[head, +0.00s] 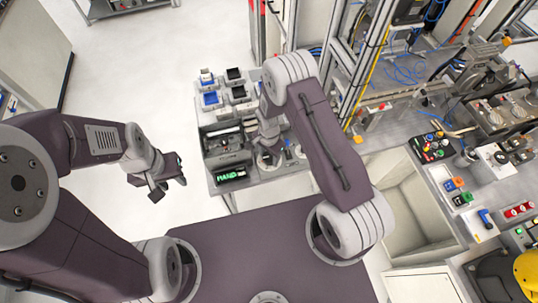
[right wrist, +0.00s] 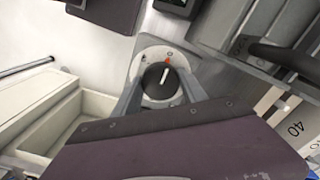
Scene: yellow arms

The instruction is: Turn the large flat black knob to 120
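In the right wrist view a round black knob (right wrist: 160,80) with a white pointer line sits on a pale round plate with a red mark at its top. The pointer leans slightly right of the picture's vertical. My right gripper (right wrist: 162,92) is open, with one grey finger on each side of this knob; contact cannot be told. In the head view my right gripper (head: 268,140) is over the small bench, largely covering the spot beneath it. A white scale marked 40 (right wrist: 295,130) shows partly at the right wrist view's edge. My left gripper (head: 168,178) is open and empty over the floor.
The small bench (head: 215,180) carries a grey case, a green-lit display (head: 231,173) and several small blue and black boxes. A metal frame stands just right of my right arm. A black handle (right wrist: 285,58) lies close to the right gripper.

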